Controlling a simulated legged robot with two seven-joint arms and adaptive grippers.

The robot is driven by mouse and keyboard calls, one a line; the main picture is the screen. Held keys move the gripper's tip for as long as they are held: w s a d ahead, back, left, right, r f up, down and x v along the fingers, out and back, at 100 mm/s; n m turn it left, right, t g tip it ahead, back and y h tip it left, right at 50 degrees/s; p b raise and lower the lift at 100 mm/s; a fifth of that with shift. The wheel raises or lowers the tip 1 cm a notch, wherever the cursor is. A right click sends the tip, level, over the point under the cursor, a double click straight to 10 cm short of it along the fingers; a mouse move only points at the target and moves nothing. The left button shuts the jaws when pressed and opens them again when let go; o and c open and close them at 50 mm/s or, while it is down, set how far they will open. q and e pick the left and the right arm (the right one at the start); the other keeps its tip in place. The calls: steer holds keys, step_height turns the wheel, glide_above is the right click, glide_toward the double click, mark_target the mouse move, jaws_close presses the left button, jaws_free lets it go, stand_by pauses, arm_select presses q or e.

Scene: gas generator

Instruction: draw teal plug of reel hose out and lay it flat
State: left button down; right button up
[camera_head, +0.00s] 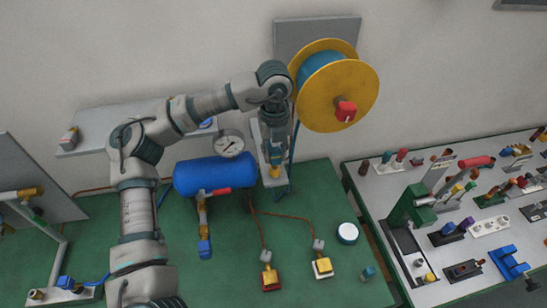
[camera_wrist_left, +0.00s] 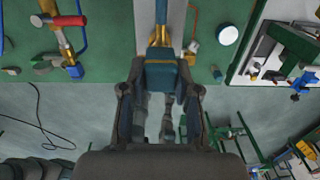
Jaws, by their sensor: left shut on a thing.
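My left gripper (camera_head: 274,152) points down over the back of the green bench. It is shut on the teal plug (camera_wrist_left: 160,76), which also shows below the fingers in the head view (camera_head: 275,159). A brass fitting (camera_head: 274,172) sits just below the plug; I cannot tell whether the two are joined. The teal hose (camera_head: 293,142) hangs from the yellow reel (camera_head: 366,92) and loops low beside the fitting. In the wrist view the fingers (camera_wrist_left: 160,90) flank the plug on both sides. My right gripper is not in view.
A blue tank (camera_head: 205,177) with a gauge (camera_head: 230,144) stands left of the gripper. Two valve blocks (camera_head: 270,278) (camera_head: 322,266) and a white round lid (camera_head: 347,233) are nearer the front. A crowded second bench (camera_head: 380,180) stands at right.

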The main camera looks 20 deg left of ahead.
arm_select(q)
steer(key=shift+w+a, duration=0.1)
steer(key=shift+a, duration=0.1)
steer(key=shift+d+r, duration=0.2)
steer(key=shift+d, duration=0.05)
steer(key=shift+w+a+r+p, duration=0.15)
steer(key=shift+a+r+p, duration=0.1)
steer(key=shift+r+p, duration=0.25)
steer(key=shift+r, duration=0.25)
steer(key=shift+w+r+p, duration=0.1)
steer(key=shift+r+p, duration=0.1)
steer(key=shift+p, duration=0.2)
steer(key=shift+r, duration=0.2)
steer(key=shift+r+p, duration=0.55)
steer(key=shift+r, duration=0.05)
steer(key=shift+r+p, duration=0.3)
steer(key=shift+r, duration=0.15)
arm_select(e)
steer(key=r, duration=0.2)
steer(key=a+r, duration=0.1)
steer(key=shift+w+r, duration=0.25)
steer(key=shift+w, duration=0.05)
